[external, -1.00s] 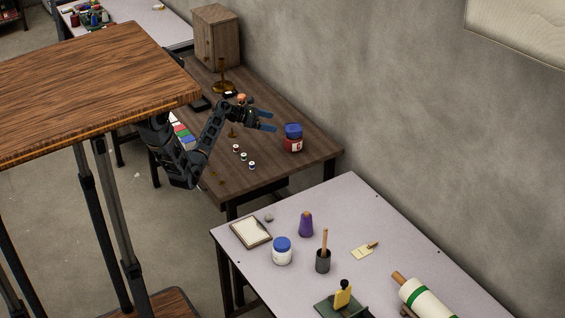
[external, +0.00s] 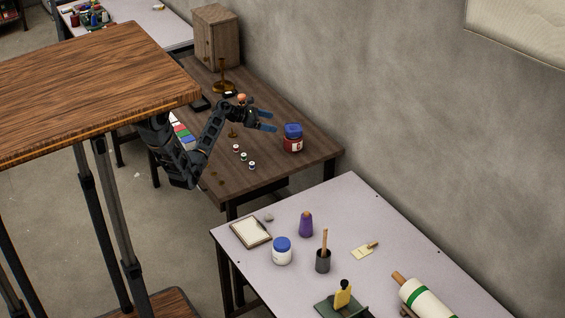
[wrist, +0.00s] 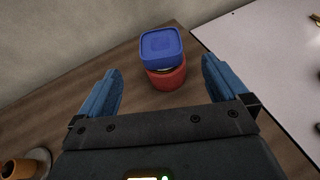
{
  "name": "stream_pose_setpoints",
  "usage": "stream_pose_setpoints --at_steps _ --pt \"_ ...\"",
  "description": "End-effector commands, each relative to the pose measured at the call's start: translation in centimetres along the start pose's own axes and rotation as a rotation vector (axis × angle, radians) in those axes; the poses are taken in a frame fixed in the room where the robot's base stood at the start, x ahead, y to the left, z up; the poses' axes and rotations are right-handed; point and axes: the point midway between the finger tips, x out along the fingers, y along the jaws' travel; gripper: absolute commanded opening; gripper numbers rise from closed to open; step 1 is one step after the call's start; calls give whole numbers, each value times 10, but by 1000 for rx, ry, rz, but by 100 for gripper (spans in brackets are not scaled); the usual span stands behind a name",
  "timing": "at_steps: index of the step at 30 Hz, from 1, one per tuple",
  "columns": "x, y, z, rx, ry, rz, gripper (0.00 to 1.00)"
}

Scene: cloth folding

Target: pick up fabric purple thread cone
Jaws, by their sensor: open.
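The purple thread cone (external: 306,225) stands upright on the pale table (external: 350,205) in the external view, with an orange-brown tip. It does not show in the wrist view. My gripper (external: 270,121) is open and empty above the dark wooden table, well apart from the cone, which is lower in the picture on the other table. In the wrist view my gripper's two blue fingers (wrist: 165,90) are spread wide. A red jar with a blue lid (wrist: 162,48) shows beyond and between them, not held.
The same red jar (external: 293,140) stands on the wooden table (external: 285,170), near several small spools (external: 243,156). Around the cone are a white jar with a blue lid (external: 282,252), a dark cup with a stick (external: 323,261) and a clipboard (external: 250,232). A wall runs behind both tables.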

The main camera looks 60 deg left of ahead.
Motion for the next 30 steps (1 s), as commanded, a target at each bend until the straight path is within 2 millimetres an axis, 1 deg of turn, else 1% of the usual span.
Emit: stream_pose_setpoints --at_steps 13,14,21,28,30 --pt "0 0 0 0 0 0 100" --pt "0 0 0 0 0 0 98" --pt "0 0 0 0 0 0 75" --pt "1 -1 0 1 -1 -2 74" --pt "7 -10 0 6 -8 -13 74"
